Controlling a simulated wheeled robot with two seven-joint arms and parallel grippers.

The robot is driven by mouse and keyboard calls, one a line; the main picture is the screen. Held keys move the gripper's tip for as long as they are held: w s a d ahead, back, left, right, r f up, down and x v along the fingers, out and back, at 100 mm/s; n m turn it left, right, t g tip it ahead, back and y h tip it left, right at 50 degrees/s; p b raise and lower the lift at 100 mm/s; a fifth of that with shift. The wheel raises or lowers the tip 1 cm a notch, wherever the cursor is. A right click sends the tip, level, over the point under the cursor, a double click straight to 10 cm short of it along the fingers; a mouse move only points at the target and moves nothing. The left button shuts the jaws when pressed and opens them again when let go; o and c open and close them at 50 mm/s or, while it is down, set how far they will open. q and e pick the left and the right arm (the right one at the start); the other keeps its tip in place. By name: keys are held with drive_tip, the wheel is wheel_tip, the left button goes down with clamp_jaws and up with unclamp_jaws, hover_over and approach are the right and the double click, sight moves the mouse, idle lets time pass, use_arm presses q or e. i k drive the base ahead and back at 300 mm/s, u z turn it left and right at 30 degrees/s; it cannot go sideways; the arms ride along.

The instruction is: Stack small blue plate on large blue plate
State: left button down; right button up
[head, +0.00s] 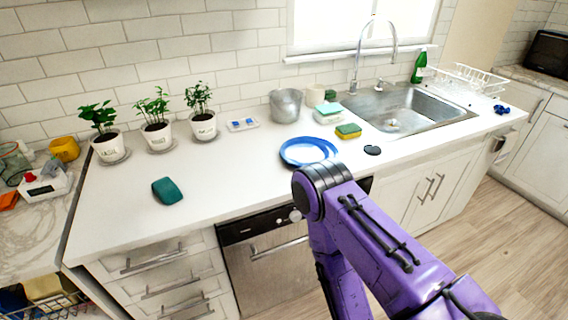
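A round blue-rimmed plate (308,151) lies on the white counter in the middle of the head view, left of the sink. Its near right edge is close to my purple arm in the picture. I cannot tell whether it is one plate or two lying together, nor which size it is. No separate second blue plate can be made out. My purple arm comes in from the lower right and bends just below the plate, but its gripper is out of view. My other gripper is not in view either.
A sponge (348,131), a dark round item (372,150) and a metal pot (286,105) stand near the plate. The sink (415,108) is to the right. Potted plants (157,136) line the wall. A teal object (167,190) lies at left; the counter between is clear.

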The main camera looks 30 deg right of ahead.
sight(301, 151)
drive_tip(key=k, duration=0.35)
drive_tip(key=z, duration=0.75)
